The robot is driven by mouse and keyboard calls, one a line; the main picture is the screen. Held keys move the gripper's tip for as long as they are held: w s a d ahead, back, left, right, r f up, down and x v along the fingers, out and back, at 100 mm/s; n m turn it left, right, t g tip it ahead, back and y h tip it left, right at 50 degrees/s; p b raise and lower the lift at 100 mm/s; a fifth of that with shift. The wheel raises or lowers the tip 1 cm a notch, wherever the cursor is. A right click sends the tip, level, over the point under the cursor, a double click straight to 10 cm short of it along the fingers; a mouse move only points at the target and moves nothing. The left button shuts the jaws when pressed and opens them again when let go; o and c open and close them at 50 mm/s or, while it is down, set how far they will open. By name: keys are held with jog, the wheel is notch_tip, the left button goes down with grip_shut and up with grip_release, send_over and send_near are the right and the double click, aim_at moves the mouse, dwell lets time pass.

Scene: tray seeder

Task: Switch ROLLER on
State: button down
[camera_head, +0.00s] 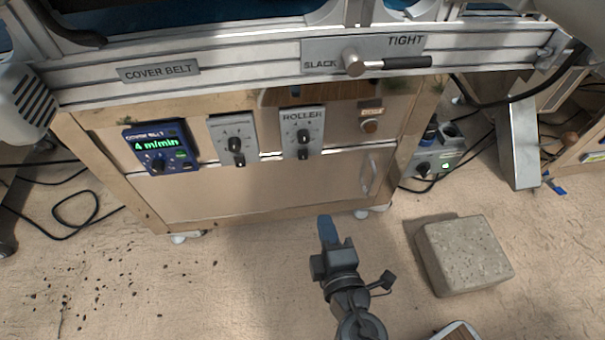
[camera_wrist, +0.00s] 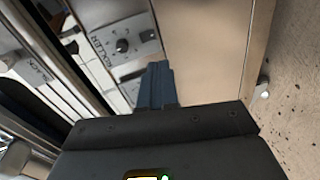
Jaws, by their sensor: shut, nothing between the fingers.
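The ROLLER panel (camera_head: 302,124) is a grey plate on the wooden cabinet front, with a round black dial above and a smaller black switch (camera_head: 302,154) at its lower edge. The switch's position is too small to tell.
A similar unlabelled-looking grey panel (camera_head: 233,140) and a blue COVER BELT display (camera_head: 160,146) reading 4 m/min sit to the left. A lever (camera_head: 385,63) on the SLACK/TIGHT plate juts out above. A cabinet handle (camera_head: 369,173) is at right. A concrete block (camera_head: 463,254) lies on the floor.

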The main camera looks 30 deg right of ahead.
aim_at(303, 159)
jog(key=w, duration=0.2)
jog(key=w+h, duration=0.1)
jog(key=shift+w+a+f+n+t+b, duration=0.1)
jog(key=shift+a+n+t+b, duration=0.15)
jog(key=shift+n+t+b, duration=0.15)
jog(key=b+x, duration=0.1)
jog(key=x, duration=1.3)
jog(key=shift+w+f+b, duration=0.1)
jog(key=shift+w+b, duration=0.05)
jog(key=shift+b, duration=0.2)
